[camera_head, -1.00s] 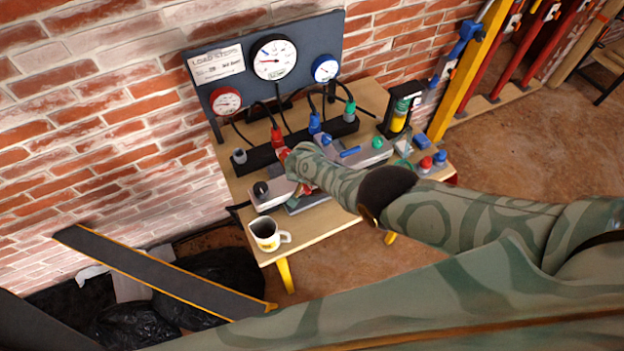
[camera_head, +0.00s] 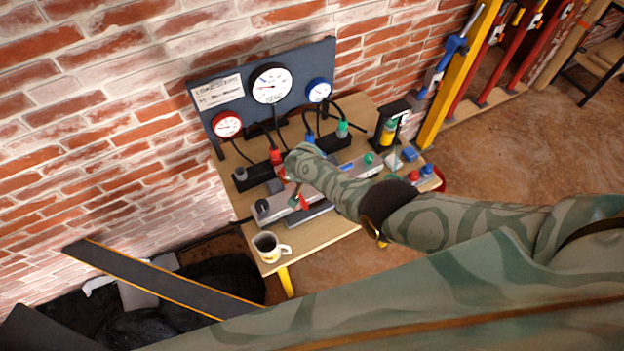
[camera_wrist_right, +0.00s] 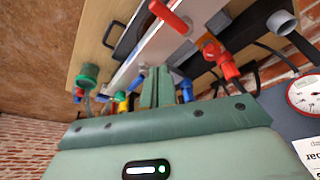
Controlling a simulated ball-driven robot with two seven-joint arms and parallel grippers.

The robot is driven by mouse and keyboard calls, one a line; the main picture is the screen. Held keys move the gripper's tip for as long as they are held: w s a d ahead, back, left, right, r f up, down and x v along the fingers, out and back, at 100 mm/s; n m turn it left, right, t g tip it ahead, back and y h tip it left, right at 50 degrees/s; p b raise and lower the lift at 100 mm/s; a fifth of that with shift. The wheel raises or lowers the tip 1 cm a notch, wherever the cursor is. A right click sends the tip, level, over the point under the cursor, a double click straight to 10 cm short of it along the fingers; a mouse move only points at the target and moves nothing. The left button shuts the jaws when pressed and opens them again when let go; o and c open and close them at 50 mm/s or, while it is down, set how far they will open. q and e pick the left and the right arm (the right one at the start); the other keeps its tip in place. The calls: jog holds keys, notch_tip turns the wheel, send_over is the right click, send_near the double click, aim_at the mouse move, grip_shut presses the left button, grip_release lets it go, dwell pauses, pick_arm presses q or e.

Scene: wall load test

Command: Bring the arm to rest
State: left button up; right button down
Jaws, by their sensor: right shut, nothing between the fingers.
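My right arm (camera_head: 345,188), in patterned green, reaches in from the right over a small wooden table (camera_head: 341,228). My right gripper (camera_wrist_right: 158,88) shows in the wrist view with its two green fingers together and nothing between them. In the head view the hand is above the row of devices, and its fingertips are mostly hidden. A red lever (camera_wrist_right: 170,17) lies beyond the fingers in the wrist view, apart from them. My left gripper is in neither view.
A dark gauge board (camera_head: 225,92) stands behind the table, with cables to red, blue and green plugs. A mug (camera_head: 268,247) stands at the front left corner. A yellow post (camera_head: 458,75) rises at the right. Black bags (camera_head: 225,278) lie below left.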

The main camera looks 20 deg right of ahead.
jog(key=shift+s, duration=0.1)
dwell(0.4)
jog(key=shift+n+g+y, duration=0.3)
jog(key=shift+n, duration=0.6)
jog(key=s+f+b, duration=0.2)
jog(key=f, duration=0.2)
jog(key=s+d+f+b, duration=0.1)
jog(key=s+f+b, duration=0.1)
jog(key=f, duration=0.3)
jog(key=s+f+b, duration=0.2)
jog(key=s+f, duration=0.2)
jog(key=shift+s+d+f, duration=0.1)
jog(key=shift+d+f, duration=0.05)
jog(key=shift+d, duration=0.15)
jog(key=s+d+f+n+b, duration=0.2)
jog(key=s+f+b, duration=0.4)
jog(key=s+f, duration=0.4)
jog(key=s+d+f+n+g+b, duration=0.1)
jog(key=s+d+f+n+b, duration=0.2)
jog(key=s+f+b, duration=0.3)
jog(key=s+d+f+n+g+y+b, duration=0.1)
jog(key=s+f+b, duration=0.5)
jog(key=s+f, duration=0.8)
jog(key=s+d+n, duration=0.1)
jog(key=s+d, duration=0.1)
jog(key=s, duration=0.7)
jog(key=shift+s+d+n, duration=0.2)
jog(key=shift+s+n, duration=0.1)
jog(key=shift+n, duration=0.1)
jog(key=shift+w, duration=0.1)
